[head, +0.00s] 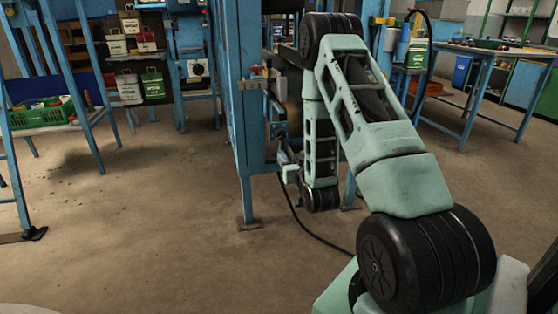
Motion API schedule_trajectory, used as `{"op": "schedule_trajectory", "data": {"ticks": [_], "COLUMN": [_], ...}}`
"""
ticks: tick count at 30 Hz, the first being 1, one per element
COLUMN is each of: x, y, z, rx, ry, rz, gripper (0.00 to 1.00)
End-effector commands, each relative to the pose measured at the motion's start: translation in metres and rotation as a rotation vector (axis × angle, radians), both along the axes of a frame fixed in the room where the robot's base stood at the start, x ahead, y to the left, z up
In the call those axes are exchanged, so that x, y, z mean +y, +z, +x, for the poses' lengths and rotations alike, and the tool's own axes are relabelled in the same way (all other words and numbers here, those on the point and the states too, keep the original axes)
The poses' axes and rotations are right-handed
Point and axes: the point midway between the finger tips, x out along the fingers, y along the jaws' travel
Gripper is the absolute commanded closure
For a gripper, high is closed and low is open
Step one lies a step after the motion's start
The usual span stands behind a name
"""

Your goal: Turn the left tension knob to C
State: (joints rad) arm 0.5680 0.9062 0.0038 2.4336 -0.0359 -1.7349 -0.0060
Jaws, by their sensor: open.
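My arm rises from the lower right, bends at the top and comes down beside a blue steel machine frame (242,120). Its lowest visible joint hangs just right of the frame's front post, low over the floor. I cannot make out my gripper or its fingers beyond that joint. I cannot make out a tension knob or the letter C. A small grey block with a reddish part (253,82) is fixed to the front post. Small pale fittings (289,170) sit lower on the frame, close to my arm.
A black cable (310,233) trails over the floor. A green crate (40,115) stands on a blue rack at left. A workbench (488,55) stands at right. The floor at front left is clear.

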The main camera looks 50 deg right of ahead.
Motion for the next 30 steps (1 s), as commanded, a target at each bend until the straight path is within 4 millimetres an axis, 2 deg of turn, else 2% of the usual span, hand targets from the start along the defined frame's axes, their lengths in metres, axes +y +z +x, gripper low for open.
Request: {"op": "schedule_trajectory", "data": {"ticks": [1, 4, 8, 24, 30], "x": [-0.006, -0.011, -0.018, -0.074, -0.090], "y": [-0.008, -0.007, -0.005, -0.005, -0.006], "z": [-0.004, -0.005, 0.005, 0.098, 0.126], "rx": [-0.012, -0.028, -0.031, -0.031, -0.028], "ry": [-0.013, -0.021, -0.021, -0.020, -0.020], "rz": [-0.010, -0.022, -0.024, -0.022, -0.021], "gripper": [0.42, 0.42, 0.42, 0.42, 0.42]}}
